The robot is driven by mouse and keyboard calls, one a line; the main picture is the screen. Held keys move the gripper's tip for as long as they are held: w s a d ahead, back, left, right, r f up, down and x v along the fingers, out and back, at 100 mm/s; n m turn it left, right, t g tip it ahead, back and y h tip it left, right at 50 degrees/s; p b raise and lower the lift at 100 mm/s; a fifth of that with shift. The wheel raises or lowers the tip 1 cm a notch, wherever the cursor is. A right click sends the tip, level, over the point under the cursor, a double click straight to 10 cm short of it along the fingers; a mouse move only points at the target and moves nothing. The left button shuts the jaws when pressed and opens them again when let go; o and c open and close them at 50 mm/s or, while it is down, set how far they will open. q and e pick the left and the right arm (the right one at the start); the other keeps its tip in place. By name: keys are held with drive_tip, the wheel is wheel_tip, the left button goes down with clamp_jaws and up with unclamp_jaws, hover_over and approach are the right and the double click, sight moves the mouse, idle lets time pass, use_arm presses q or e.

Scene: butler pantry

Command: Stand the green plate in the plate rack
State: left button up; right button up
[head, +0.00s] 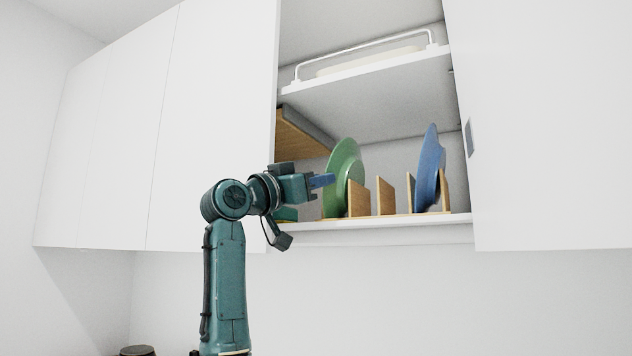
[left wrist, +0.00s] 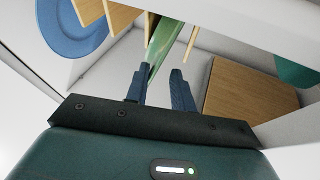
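The green plate (head: 341,168) stands on edge, tilted a little, at the left end of the wooden plate rack (head: 386,196) in the open cabinet. In the left wrist view the plate (left wrist: 166,47) shows nearly edge-on, beside the wooden dividers (left wrist: 122,16). My left gripper (head: 322,181) is at the plate's left side. Its blue fingers are apart in the left wrist view (left wrist: 160,88), with the plate's near edge close to one finger; I cannot tell whether they touch. The plate's lower edge is partly hidden. My right gripper is not in view.
A blue plate (head: 429,168) stands at the rack's right end. A green bowl-like thing (head: 287,213) sits on the shelf behind my left wrist. A wooden panel (head: 305,136) is at the left inside the cabinet. An upper shelf (head: 375,72) with a white rail hangs above.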

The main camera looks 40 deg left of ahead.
use_arm(q)
drive_tip(key=shift+o, duration=0.3)
drive_tip(key=shift+f, duration=0.1)
